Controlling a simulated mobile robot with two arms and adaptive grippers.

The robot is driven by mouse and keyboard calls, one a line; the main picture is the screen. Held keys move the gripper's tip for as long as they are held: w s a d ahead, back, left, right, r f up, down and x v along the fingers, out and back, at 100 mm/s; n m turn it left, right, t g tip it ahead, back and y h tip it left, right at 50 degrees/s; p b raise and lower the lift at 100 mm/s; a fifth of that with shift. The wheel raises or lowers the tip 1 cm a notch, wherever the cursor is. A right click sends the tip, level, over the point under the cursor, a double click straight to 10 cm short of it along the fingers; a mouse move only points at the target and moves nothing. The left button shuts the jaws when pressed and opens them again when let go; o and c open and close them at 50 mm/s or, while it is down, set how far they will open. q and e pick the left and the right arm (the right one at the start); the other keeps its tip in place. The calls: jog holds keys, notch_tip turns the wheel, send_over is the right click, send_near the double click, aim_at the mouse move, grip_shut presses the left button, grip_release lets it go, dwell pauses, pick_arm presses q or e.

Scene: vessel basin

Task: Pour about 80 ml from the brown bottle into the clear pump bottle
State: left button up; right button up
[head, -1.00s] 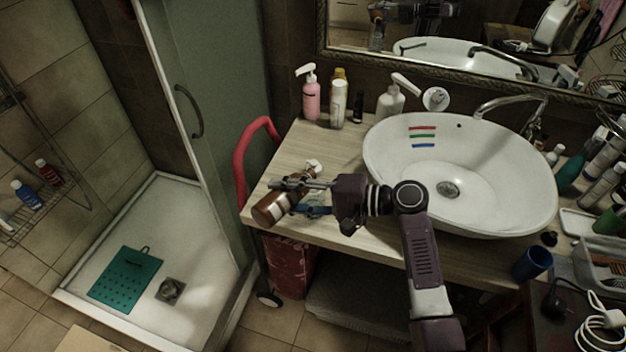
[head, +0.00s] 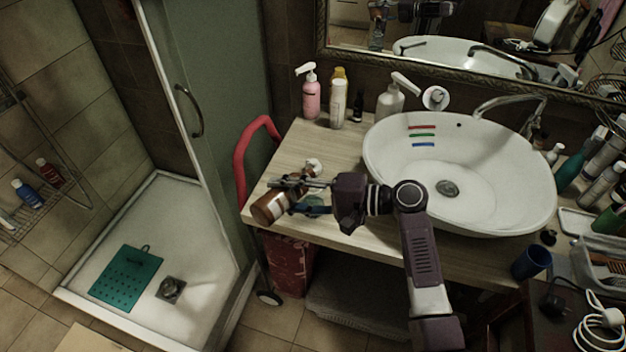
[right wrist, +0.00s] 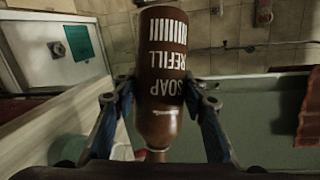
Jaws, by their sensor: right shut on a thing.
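The brown bottle (head: 268,208) is tilted over the front left of the counter, its base toward the lower left and its neck toward the upper right. My right gripper (head: 298,194) is shut around it. In the right wrist view the brown bottle (right wrist: 162,60) sits between both fingers of my right gripper (right wrist: 165,98), with a "SOAP REFILL" label. A small white part (head: 314,165) shows by the neck; I cannot tell which thing it belongs to. A pale pump bottle (head: 390,101) stands behind the basin's left side. I see no liquid flowing. My left gripper is not in view.
The white basin (head: 470,215) fills the counter's middle. A pink pump bottle (head: 311,100) and a white bottle (head: 338,104) stand at the back left. A red handle (head: 241,165) rises beside the counter's left edge. Several bottles crowd the right side.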

jog(key=shift+r, duration=0.25)
notch_tip(320, 180, down, 4)
jog(key=n+b, duration=0.1)
jog(key=b, duration=0.1)
jog(key=n+h+b, duration=0.1)
jog(key=b, duration=0.1)
jog(key=shift+s+a+r+t, duration=0.1)
jog(key=shift+s+r+t, duration=0.1)
jog(key=shift+t, duration=0.1)
jog(key=shift+w+r+n+h, duration=0.15)
jog(key=shift+r+n+h, duration=0.15)
jog(key=shift+r+h, duration=0.1)
